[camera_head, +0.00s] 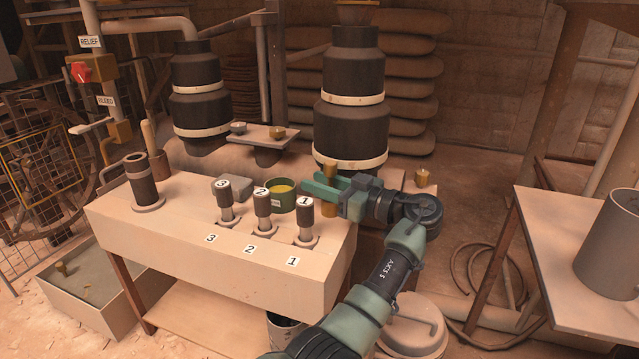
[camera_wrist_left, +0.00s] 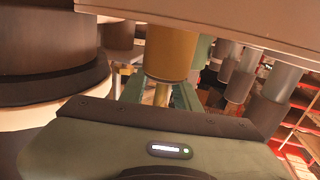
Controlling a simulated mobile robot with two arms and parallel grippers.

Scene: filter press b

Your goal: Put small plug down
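The small plug (camera_head: 329,208) is a brass piece, upright at the right end of the light workbench (camera_head: 170,232). My left gripper (camera_head: 328,188) reaches it from the right, its green fingers shut on the plug's middle. In the left wrist view, the plug (camera_wrist_left: 171,54) shows as a wide brass cylinder with a narrower part between my green fingers (camera_wrist_left: 164,92). The bench edge hides one end there, so I cannot tell whether it touches the bench. My right gripper is not in view.
Dark-handled cylinders marked 3 (camera_head: 224,197), 2 (camera_head: 262,207) and 1 (camera_head: 304,216) stand left of my gripper. A green tin (camera_head: 282,204) is behind them. A large dark stepped column (camera_head: 350,115) rises close behind. The bench's front strip is clear.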

